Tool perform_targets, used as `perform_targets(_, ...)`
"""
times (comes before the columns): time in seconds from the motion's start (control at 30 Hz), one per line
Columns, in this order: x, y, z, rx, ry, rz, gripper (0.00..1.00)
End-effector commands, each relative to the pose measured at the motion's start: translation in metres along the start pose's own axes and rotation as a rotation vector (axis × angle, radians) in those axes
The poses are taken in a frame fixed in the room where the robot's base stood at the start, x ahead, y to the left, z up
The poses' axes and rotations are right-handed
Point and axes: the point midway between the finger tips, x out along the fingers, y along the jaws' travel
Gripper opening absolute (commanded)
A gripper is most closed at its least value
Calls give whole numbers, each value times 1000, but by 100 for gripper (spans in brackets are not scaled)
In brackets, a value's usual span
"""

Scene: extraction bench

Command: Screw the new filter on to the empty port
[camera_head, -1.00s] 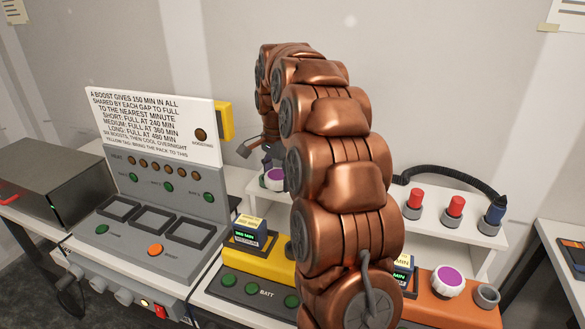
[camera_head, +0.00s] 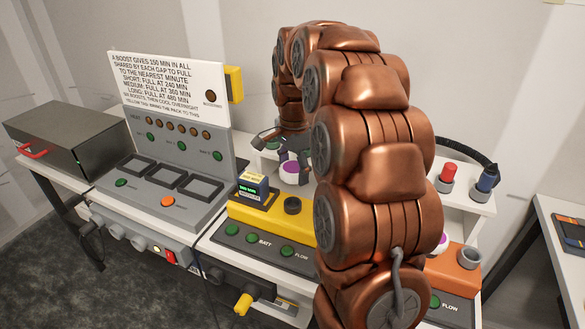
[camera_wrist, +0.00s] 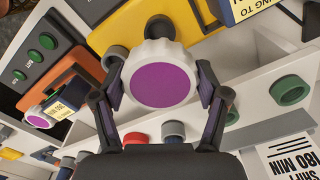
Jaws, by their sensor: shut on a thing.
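My gripper (camera_wrist: 162,88) is shut on a white, ridged filter (camera_wrist: 160,62) with a purple top (camera_wrist: 160,86). One finger lies on each side. In the head view my gripper (camera_head: 280,150) holds the filter (camera_head: 290,173) up behind the yellow unit, partly hidden by my arm. The yellow unit (camera_head: 245,208) has a short dark round port (camera_head: 292,205) on top with nothing on it. In the wrist view this port (camera_wrist: 159,26) shows just beyond the filter's upper edge, apart or overlapping; the height gap is unclear.
A battery pack (camera_head: 250,184) stands on the yellow unit beside the port. The orange unit (camera_wrist: 70,75) carries another purple-topped filter (camera_wrist: 36,117) and a grey round fitting (camera_wrist: 115,56). A grey charger with a sign board (camera_head: 165,90) stands left.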

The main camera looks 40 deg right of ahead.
Motion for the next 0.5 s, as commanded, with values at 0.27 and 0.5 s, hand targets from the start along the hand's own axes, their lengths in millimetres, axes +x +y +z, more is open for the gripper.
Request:
perform_targets(0.27, 10, -2, 4, -7, 0, 0, 25)
perform_targets(0.5, 29, -2, 4, -7, 0, 0, 25)
